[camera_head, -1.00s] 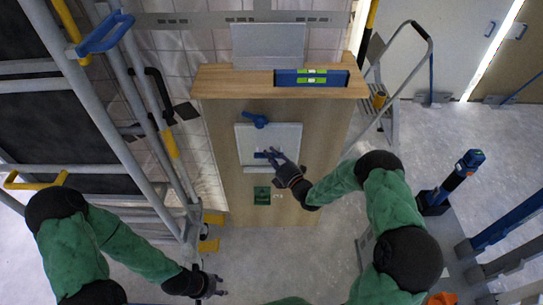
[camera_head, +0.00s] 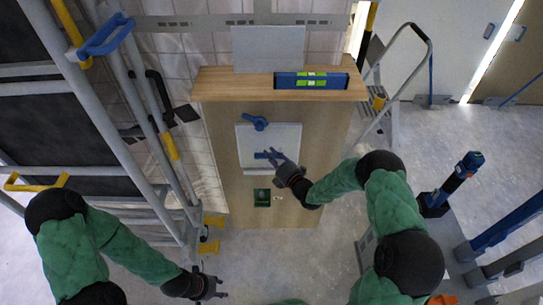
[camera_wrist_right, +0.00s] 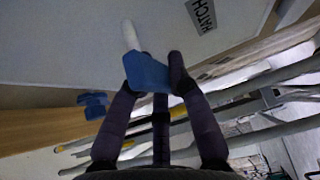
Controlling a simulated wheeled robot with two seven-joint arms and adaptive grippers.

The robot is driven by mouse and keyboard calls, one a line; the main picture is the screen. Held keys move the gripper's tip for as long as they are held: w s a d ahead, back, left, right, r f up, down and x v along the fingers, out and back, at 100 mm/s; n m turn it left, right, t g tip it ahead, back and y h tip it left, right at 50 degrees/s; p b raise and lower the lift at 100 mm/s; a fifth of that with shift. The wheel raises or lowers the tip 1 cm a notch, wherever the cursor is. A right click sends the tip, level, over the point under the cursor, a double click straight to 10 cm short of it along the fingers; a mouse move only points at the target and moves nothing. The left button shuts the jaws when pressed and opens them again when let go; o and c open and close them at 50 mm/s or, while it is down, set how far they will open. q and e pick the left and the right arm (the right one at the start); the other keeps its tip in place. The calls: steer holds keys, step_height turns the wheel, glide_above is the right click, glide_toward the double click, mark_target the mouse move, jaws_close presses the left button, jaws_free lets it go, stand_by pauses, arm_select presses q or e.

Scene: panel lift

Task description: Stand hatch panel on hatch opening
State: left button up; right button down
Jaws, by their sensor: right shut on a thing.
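The white hatch panel (camera_head: 285,138) stands nearly flat against the front of a wooden cabinet (camera_head: 228,185). The right wrist view shows the panel (camera_wrist_right: 80,35) with a label reading HATCH. My right gripper (camera_head: 275,157) is shut on the panel's blue handle, which shows between its fingers in the right wrist view (camera_wrist_right: 147,73). A blue turn latch (camera_head: 255,122) sits at the panel's top edge, and a pale ledge (camera_head: 262,171) runs under its bottom edge. The hatch opening is hidden, so I cannot tell how the panel sits in it. My left gripper (camera_head: 218,286) is open and empty, low and left.
A blue spirit level (camera_head: 311,81) lies on the cabinet's wooden top, with a grey plate (camera_head: 268,50) upright behind it. Scaffold tubes (camera_head: 100,120) stand close on the left. A stepladder (camera_head: 392,110) stands right of the cabinet.

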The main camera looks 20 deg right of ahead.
steer(key=shift+f+b, duration=0.15)
steer(key=shift+b, duration=0.8)
stand_by(1.0)
steer(key=shift+f+b, duration=0.55)
steer(key=shift+b, duration=0.2)
stand_by(0.4)
steer(key=shift+f, duration=0.5)
stand_by(0.6)
steer(key=c, duration=1.1)
jaws_free()
steer(key=v, duration=1.2)
steer(key=shift+f, duration=0.1)
